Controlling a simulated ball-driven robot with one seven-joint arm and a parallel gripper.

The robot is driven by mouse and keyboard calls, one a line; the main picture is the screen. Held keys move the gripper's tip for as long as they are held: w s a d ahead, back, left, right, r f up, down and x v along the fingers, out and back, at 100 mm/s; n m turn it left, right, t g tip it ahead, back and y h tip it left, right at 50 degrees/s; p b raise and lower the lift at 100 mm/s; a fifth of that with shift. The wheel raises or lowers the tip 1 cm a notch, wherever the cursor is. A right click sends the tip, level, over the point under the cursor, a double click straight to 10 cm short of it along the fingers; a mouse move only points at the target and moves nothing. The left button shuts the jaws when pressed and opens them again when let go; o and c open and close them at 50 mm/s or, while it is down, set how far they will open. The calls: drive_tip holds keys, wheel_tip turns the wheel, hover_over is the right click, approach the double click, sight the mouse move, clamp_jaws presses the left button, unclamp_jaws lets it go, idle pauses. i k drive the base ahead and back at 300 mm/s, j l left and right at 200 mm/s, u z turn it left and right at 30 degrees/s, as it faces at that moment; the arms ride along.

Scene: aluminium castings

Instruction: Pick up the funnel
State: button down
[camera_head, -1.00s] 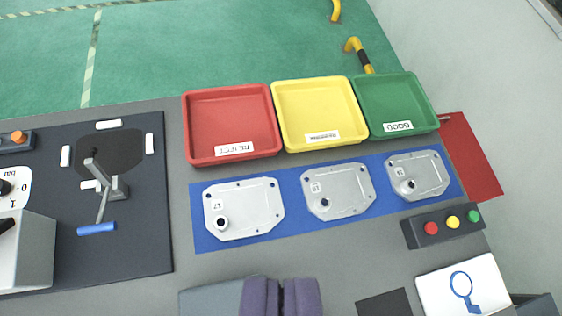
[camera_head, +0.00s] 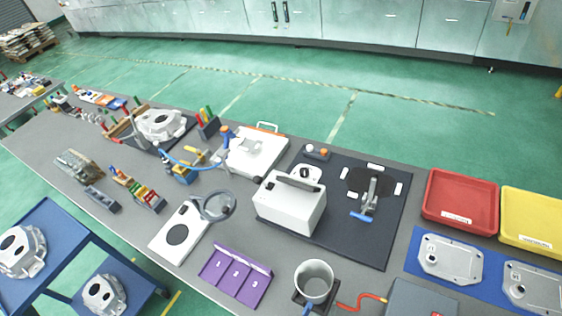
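No thing in view is clearly a funnel. A grey, round, open-topped vessel (camera_head: 314,282) stands on a dark square base at the bottom centre. I cannot tell from here whether it is a cup or the funnel. A small blue part shows at its foot, cut off by the lower edge. My gripper does not show now.
A white box-shaped machine (camera_head: 290,205) stands behind the vessel, and a purple numbered tray (camera_head: 236,275) lies left of it. A red curved hose (camera_head: 358,301) lies to its right. Red (camera_head: 461,201) and yellow (camera_head: 533,218) bins stand at right.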

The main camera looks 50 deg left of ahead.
sight(314, 279)
drive_tip(key=k+u, duration=0.25)
drive_tip(key=k, duration=0.5)
drive_tip(key=k+j+u, duration=0.2)
drive_tip(key=k, duration=0.6)
drive_tip(key=i, duration=2)
